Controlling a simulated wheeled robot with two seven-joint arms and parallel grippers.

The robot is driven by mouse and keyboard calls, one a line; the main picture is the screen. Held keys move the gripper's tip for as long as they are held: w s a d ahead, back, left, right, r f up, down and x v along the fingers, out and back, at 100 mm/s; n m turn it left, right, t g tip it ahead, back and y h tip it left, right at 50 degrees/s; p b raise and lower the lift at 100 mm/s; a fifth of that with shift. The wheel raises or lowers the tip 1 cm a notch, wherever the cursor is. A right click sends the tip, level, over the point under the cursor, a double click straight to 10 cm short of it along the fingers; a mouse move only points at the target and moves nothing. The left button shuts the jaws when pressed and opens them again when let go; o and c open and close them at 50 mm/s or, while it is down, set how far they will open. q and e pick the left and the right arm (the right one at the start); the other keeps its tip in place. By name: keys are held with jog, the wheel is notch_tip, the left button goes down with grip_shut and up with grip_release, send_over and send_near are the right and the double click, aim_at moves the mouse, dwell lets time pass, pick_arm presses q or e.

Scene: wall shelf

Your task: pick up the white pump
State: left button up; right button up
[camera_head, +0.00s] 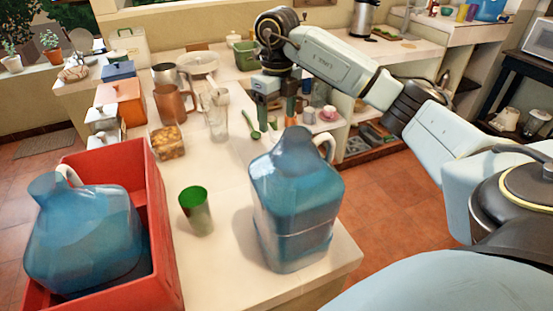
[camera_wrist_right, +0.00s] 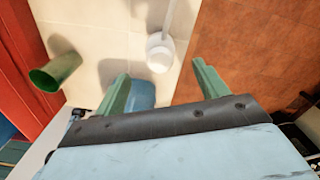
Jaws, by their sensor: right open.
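A white object with a slim stem and a rounded end, which looks like the white pump (camera_wrist_right: 160,52), shows in the right wrist view. It lies ahead of the gap between my right fingers, apart from them. I cannot make it out clearly in the head view. My right gripper (camera_head: 276,108) is open and empty, fingers pointing down, behind the top of the blue jug (camera_head: 293,205) in the head view. Its green fingers also show in the right wrist view (camera_wrist_right: 160,90). My left gripper is out of view.
A green cup (camera_head: 196,210) stands left of the jug. A red crate (camera_head: 165,245) holds another blue jug (camera_head: 82,240). A jar (camera_head: 168,142), a brown pitcher (camera_head: 173,103) and clear glassware (camera_head: 217,118) stand farther back. The counter's right edge drops to the tiled floor.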

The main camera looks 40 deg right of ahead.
aim_at(278, 147)
notch_tip(278, 147, down, 4)
jog(key=shift+w+r, duration=0.1)
jog(key=shift+s+f, duration=0.15)
jog(key=shift+f, duration=1.2)
jog(key=shift+s+f, duration=0.15)
jog(key=shift+f, duration=1.2)
jog(key=shift+c, duration=0.2)
jog(key=c, duration=1.1)
